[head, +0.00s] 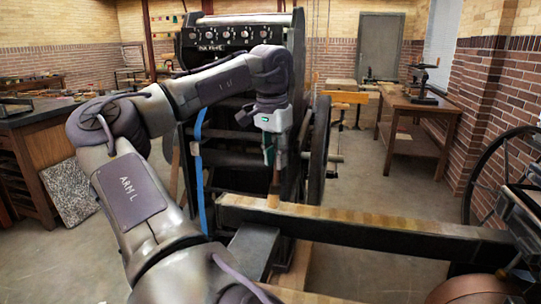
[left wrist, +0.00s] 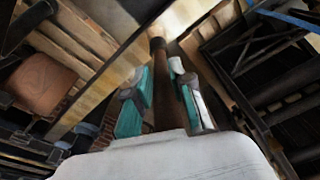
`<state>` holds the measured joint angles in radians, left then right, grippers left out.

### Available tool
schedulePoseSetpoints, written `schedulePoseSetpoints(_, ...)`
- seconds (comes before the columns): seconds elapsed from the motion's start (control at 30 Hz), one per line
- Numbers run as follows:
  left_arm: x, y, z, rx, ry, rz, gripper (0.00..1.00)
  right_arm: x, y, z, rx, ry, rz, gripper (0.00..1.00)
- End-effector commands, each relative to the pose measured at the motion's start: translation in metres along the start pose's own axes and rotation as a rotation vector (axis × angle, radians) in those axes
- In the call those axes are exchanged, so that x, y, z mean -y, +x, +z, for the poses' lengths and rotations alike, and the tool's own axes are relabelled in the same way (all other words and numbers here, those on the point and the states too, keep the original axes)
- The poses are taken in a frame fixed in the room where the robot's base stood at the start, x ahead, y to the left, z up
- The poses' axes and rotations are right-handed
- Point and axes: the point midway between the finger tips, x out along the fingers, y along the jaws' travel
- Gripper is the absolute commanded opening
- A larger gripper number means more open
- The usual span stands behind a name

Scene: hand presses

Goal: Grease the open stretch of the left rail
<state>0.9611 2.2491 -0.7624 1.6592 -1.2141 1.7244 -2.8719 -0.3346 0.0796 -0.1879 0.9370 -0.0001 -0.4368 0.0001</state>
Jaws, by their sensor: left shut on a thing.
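My left gripper (head: 271,158) is shut on a brown stick-like tool, perhaps a brush, which points down. In the left wrist view the tool (left wrist: 164,95) stands between the teal finger pads, with a dark band near its far end. The tool's pale lower end (head: 273,200) is at the near end of a long rail (head: 390,223). Whether it touches the rail is hard to tell. The rail has a dark side and a tan, streaky top, and runs off to the right. The rail also shows in the left wrist view (left wrist: 118,68). My right gripper is out of view.
A black press (head: 228,110) stands close behind my left arm. A spoked wheel (head: 497,185) and more machinery are at the right. A wooden table (head: 415,108) stands at the back right. A dark workbench (head: 40,130) is at the left. Open floor lies behind the rail.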

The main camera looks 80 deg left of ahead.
Motion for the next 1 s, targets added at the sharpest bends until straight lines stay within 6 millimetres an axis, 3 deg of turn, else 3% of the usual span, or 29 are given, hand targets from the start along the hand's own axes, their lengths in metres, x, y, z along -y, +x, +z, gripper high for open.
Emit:
schedulePoseSetpoints(0.23,-0.003,0.002,-0.001,0.005,0.0,-0.002,0.0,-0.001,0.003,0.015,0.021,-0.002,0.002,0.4)
schedulePoseSetpoints(0.4,0.011,0.002,0.003,0.005,-0.003,-0.002,0.0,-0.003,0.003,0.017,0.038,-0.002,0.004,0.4)
schedulePoseSetpoints(0.73,0.04,0.0,0.012,0.004,-0.002,-0.001,0.0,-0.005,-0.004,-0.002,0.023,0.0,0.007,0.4)
schedulePoseSetpoints(1.0,0.044,-0.002,0.013,0.003,0.0,-0.001,0.0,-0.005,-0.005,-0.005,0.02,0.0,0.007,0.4)
